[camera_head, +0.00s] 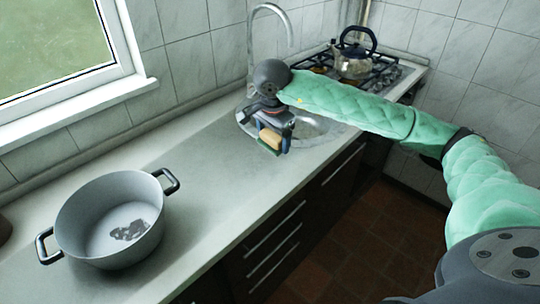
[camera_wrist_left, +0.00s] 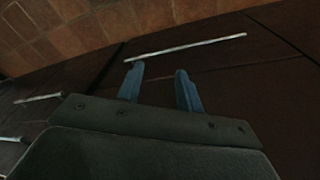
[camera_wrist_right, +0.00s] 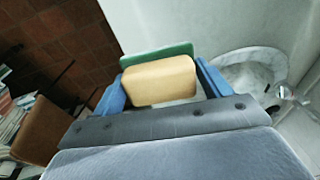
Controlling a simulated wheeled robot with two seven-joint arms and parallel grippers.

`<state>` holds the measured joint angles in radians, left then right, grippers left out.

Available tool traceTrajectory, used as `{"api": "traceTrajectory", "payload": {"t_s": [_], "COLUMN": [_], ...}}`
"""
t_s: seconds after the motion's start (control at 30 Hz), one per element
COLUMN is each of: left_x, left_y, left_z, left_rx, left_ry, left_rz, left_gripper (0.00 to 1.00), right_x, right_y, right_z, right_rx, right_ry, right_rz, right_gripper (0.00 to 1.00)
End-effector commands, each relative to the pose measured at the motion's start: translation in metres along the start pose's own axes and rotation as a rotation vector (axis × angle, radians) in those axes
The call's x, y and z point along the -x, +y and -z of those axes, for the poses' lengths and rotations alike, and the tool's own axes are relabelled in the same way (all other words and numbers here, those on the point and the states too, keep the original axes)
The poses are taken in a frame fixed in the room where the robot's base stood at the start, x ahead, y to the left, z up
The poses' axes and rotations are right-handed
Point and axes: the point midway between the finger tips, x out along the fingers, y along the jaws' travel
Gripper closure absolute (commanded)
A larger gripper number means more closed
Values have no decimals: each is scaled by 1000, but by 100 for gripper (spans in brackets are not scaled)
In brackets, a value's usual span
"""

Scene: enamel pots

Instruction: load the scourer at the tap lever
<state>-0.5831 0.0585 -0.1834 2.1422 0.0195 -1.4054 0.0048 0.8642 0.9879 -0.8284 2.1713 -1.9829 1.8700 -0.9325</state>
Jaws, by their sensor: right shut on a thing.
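The scourer (camera_head: 270,139) is a yellow sponge with a green pad. My right gripper (camera_head: 273,143) is shut on it, near the front rim of the sink (camera_head: 318,131). In the right wrist view the scourer (camera_wrist_right: 160,82) sits between the two blue fingers, its green side away from the camera. The tap (camera_head: 268,12) has a tall curved spout behind the sink; my right arm and wrist hide its lower part in the head view. A small metal fitting (camera_wrist_right: 287,92), perhaps the lever, shows by the sink in the right wrist view. My left gripper (camera_wrist_left: 160,85) is open and empty, facing dark cabinet fronts.
A large grey pot (camera_head: 110,222) with black handles stands on the counter (camera_head: 205,185) at the left, a dark patch inside it. A kettle (camera_head: 353,62) stands on the stove at the back right. The counter between pot and sink is clear.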

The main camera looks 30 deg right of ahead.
Motion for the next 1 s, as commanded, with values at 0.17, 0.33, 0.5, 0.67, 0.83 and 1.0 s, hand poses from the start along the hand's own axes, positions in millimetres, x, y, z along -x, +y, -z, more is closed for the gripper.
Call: {"api": "traceTrajectory", "payload": {"t_s": [0.17, 0.33, 0.5, 0.67, 0.83, 1.0], "left_x": [24, 56, 92, 117, 118, 118], "left_y": [3, 4, 5, 6, 5, 5], "left_z": [9, 14, 17, 13, 5, 4], "left_rx": [3, 3, 2, 0, -2, -3], "left_ry": [38, 55, 60, 40, -4, -8], "left_rz": [-5, -7, -8, -7, -7, -7], "left_gripper": [64, 64, 64, 64, 64, 64], "right_x": [4, 7, 6, 1, 2, 2], "right_y": [-32, -61, -83, -99, -106, -108], "right_z": [57, 119, 178, 219, 224, 225], "right_rx": [-100, -147, -142, -78, 33, 63], "right_ry": [55, 103, 148, 188, 220, 250], "right_rz": [20, 42, 72, 120, 187, 226], "right_gripper": [42, 42, 42, 42, 42, 42]}}
